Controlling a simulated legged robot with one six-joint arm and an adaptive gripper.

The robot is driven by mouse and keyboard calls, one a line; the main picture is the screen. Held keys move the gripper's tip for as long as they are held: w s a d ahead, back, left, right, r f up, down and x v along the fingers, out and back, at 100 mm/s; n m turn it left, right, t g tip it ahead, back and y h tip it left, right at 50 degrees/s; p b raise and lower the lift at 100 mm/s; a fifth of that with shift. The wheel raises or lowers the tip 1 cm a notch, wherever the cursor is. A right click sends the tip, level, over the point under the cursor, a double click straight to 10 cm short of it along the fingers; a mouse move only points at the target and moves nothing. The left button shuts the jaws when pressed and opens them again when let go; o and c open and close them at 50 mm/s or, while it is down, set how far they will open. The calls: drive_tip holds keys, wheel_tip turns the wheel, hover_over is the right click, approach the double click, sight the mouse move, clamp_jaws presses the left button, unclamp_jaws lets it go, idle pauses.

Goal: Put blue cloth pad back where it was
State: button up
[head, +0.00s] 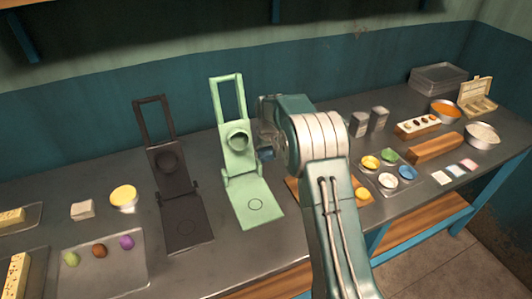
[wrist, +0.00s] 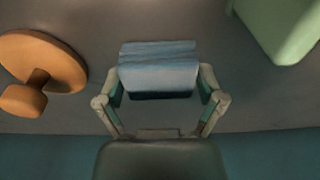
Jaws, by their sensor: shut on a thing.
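The blue cloth pad (wrist: 158,68) shows in the wrist view as a folded, streaked blue block between the two fingers of my gripper (wrist: 160,90). My gripper is shut on it. In the head view a small blue patch of the pad (head: 267,153) shows below my gripper, just right of the upright part of the green press (head: 240,150). My arm hides much of the table around and behind it. Whether the pad touches the table cannot be told.
A dark press (head: 175,180) stands left of the green one. In the wrist view a wooden disc with a knob (wrist: 40,65) lies left of the pad. Small flat pads (head: 441,177) lie near the right front edge, beside a tray of coloured bowls (head: 379,180). Two grey tins (head: 378,118) stand behind.

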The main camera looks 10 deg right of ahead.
drive_tip(key=o, duration=0.8)
drive_tip(key=shift+f, duration=0.1)
